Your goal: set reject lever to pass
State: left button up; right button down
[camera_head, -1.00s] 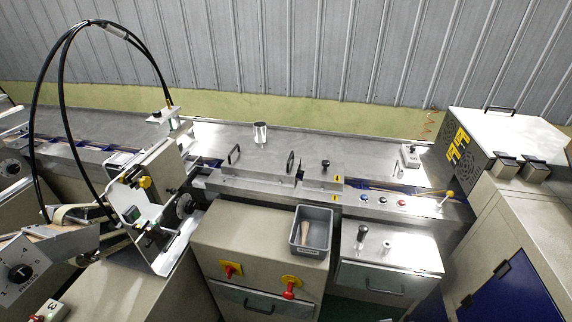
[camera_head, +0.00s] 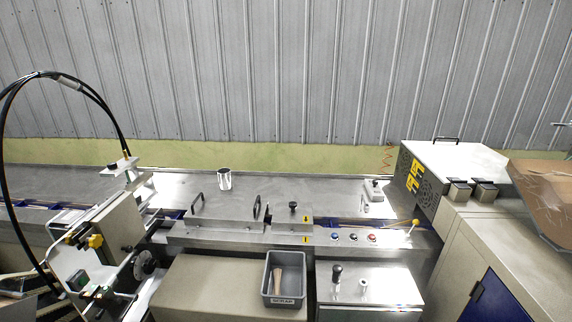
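A thin lever with a yellow ball knob (camera_head: 415,222) stands at the right end of the machine's rail, tilted up to the right. A second, upright handle with a black knob (camera_head: 336,272) stands on the steel cabinet top in front. I cannot read a label that tells which one is the reject lever, or a pass mark. Neither of my grippers shows in the head view.
A grey scrap bin (camera_head: 285,298) holds a tan piece. Blue, dark and red buttons (camera_head: 372,238) line the rail. A metal cup (camera_head: 224,180) stands on the steel table behind. A beige machine (camera_head: 455,160) and a cardboard box (camera_head: 545,190) stand at the right.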

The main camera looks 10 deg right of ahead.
aim_at(416, 223)
jog(key=z, duration=1.3)
jog(key=l+z, duration=0.4)
jog(key=i+l+z, duration=0.1)
jog(key=l+z, duration=0.3)
